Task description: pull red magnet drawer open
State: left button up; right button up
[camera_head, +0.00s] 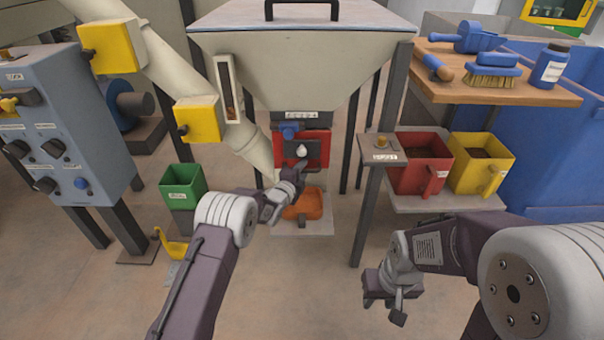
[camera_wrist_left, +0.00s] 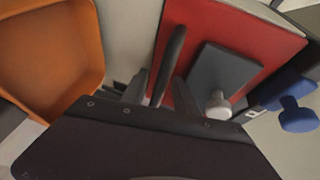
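The red magnet drawer (camera_head: 287,147) sits in the filler's frame below the hopper. In the left wrist view its red front (camera_wrist_left: 250,45) carries a dark grey plate (camera_wrist_left: 225,75) with a white knob (camera_wrist_left: 218,104), and a dark upright bar (camera_wrist_left: 172,55) stands beside the plate. My left gripper (camera_head: 301,172) is at the drawer front, just below the knob. In the left wrist view its fingers (camera_wrist_left: 160,95) stand apart on either side of the bar; whether they touch it I cannot tell. My right gripper (camera_head: 384,306) hangs empty at lower right, fingers apart.
An orange tray (camera_head: 313,203) lies below the drawer. A green bin (camera_head: 183,182) and grey control box (camera_head: 62,125) are left. Front floor is open.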

pick_arm(q)
jog(key=shift+c, duration=0.4)
grip_shut()
dwell(1.0)
